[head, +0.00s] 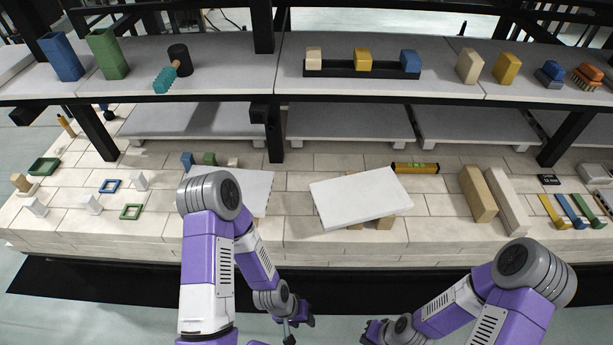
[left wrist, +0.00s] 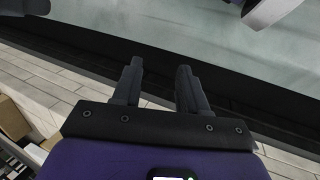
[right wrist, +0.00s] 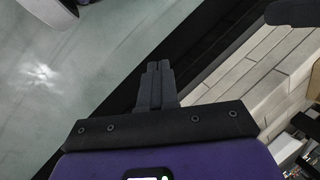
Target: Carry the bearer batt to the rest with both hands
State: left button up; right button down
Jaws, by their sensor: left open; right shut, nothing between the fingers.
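A white rectangular slab (head: 360,198), which looks like the bearer batt, lies slightly turned on small tan blocks (head: 385,223) on the brick deck. Another pale flat slab (head: 258,190) lies to its left, partly hidden by my left arm; I cannot tell which thing is the rest. My left gripper (head: 302,322) is in front of the deck edge, low and apart from the slab; its fingers are spread and empty in the left wrist view (left wrist: 160,68). My right gripper (head: 372,331) is also in front of the deck; its fingers are together and empty in the right wrist view (right wrist: 158,68).
A yellow level (head: 415,168) lies behind the slab. Tan and pale upright blocks (head: 478,194) stand to its right, with coloured strips (head: 562,211) beyond. A shelf (head: 380,85) with black posts overhangs the back.

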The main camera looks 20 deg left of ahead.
aim_at(359, 197)
jog(key=u, duration=0.7)
jog(key=i, duration=0.85)
jog(key=u, duration=0.85)
